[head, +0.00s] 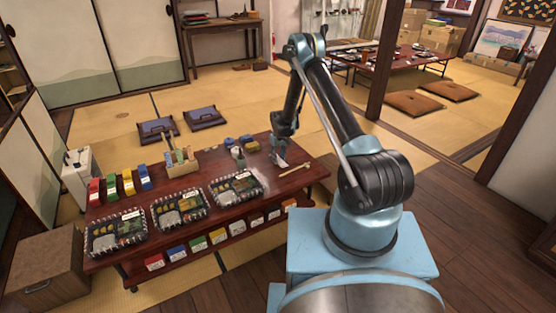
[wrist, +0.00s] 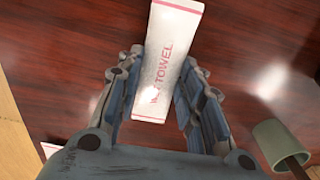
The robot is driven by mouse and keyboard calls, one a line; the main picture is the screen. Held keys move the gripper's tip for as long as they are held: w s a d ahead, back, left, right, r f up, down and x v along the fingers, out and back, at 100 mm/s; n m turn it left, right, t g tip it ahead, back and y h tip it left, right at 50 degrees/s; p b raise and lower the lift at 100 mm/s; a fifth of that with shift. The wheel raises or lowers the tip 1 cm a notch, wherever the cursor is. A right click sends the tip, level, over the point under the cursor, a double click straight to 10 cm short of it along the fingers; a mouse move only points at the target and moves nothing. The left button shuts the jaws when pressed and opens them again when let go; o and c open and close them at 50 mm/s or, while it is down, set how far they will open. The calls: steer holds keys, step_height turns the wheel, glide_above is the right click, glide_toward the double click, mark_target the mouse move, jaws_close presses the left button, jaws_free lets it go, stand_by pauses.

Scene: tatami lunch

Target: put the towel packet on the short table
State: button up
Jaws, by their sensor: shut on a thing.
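The towel packet (wrist: 168,62) is white with pink stripes and pink lettering. In the wrist view it lies between the two fingers of my gripper (wrist: 158,100), which is shut on it. In the head view my gripper (head: 279,152) is low over the right part of the dark red low table (head: 180,222), with a pale end of the packet (head: 281,164) below it. I cannot tell whether the packet touches the tabletop. Another low table (head: 385,62) stands at the back right; I cannot tell which is the short one.
Three lunch boxes (head: 178,209) line the near table's front, with colored boxes, a wooden caddy (head: 181,162) and a tan stick-like item (head: 294,171) around them. A grey-green cup (wrist: 277,143) is at the wrist view's lower right. Cushions (head: 414,103) lie on the tatami.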

steer(key=shift+f, duration=0.15)
steer(key=o, duration=0.9)
